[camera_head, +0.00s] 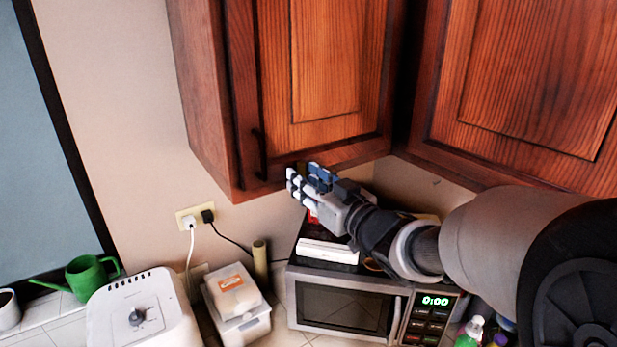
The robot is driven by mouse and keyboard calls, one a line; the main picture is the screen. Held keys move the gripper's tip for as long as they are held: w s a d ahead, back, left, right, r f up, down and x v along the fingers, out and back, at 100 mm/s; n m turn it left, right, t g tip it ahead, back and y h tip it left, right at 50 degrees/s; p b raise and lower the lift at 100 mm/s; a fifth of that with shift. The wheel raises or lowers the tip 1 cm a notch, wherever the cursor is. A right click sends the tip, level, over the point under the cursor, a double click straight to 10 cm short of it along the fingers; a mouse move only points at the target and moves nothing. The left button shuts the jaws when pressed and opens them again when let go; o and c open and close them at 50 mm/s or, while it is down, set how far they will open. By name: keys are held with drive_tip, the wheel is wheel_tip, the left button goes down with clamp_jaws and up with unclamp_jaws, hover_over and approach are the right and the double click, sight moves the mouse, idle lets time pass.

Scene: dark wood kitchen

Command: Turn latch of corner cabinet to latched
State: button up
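The corner cabinet (325,60) is a dark wood upper cabinet with a closed panelled door. A dark vertical handle (260,154) sits at the door's lower left.
A second wood cabinet (545,85) adjoins at right. Below my arm is a microwave (345,307) with boxes (327,250) on top. A white appliance (140,315), a white container (235,295), a green watering can (85,277) and a wall outlet (195,216) are at left.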

drive_tip(key=v, duration=1.2)
drive_tip(key=s+d+f+m+g+h+b, duration=0.1)
drive_tip(key=s+d+f+m+h+b, duration=0.15)
drive_tip(key=d+f+h+b, duration=0.45)
drive_tip(key=s+d+f+m+g+h+b, duration=0.1)
drive_tip(key=s+d+f+m+h+b, duration=0.15)
drive_tip(key=d+f+h+b, duration=0.4)
drive_tip(key=s+a+f+g+y+b, duration=0.1)
drive_tip(key=s+f+g, duration=0.3)
drive_tip(key=s+f, duration=0.5)
drive_tip(key=s+a+f+m+g+y+b, duration=0.1)
drive_tip(key=s+a+f+g+b, duration=0.3)
drive_tip(key=s+f, duration=0.5)
drive_tip(key=shift+s+a+m+y, duration=0.3)
drive_tip(key=shift+s+a+y, duration=0.05)
drive_tip(key=shift+s+y, duration=0.35)
